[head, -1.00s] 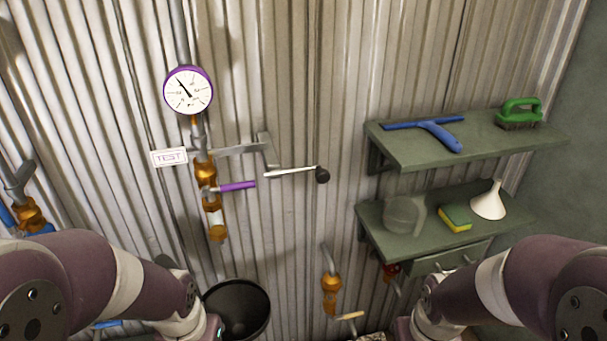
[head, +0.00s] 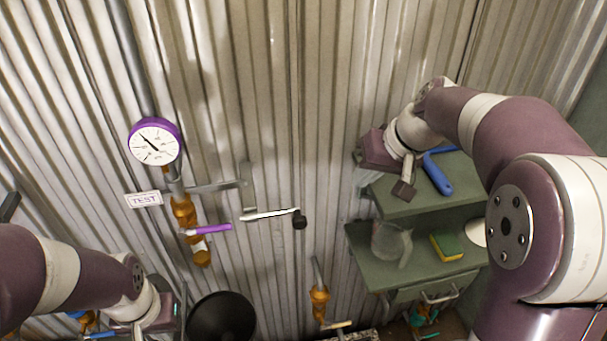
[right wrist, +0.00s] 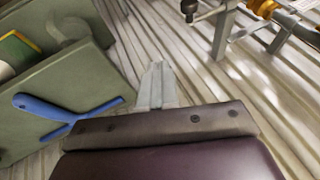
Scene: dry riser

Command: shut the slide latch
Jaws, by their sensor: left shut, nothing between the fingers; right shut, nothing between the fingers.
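No part is plainly recognisable as a slide latch. A silver rod (head: 268,214) with a black knob (head: 299,219) sticks out along the corrugated wall, below a grey bracket (head: 215,186). The knob also shows at the top of the right wrist view (right wrist: 189,8). My right gripper (head: 404,188) is raised in front of the upper shelf, to the right of the knob and apart from it. Its fingers (right wrist: 155,85) are together and empty. My left gripper (head: 160,315) is low at the left, shut, its fingertips partly hidden.
A purple-rimmed gauge (head: 155,142), a TEST tag (head: 144,200) and a valve with a purple handle (head: 208,230) are left of the rod. A black bucket (head: 222,318) stands below. A blue squeegee (head: 437,175) lies on the upper shelf (head: 405,205); a sponge (head: 447,246) is lower.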

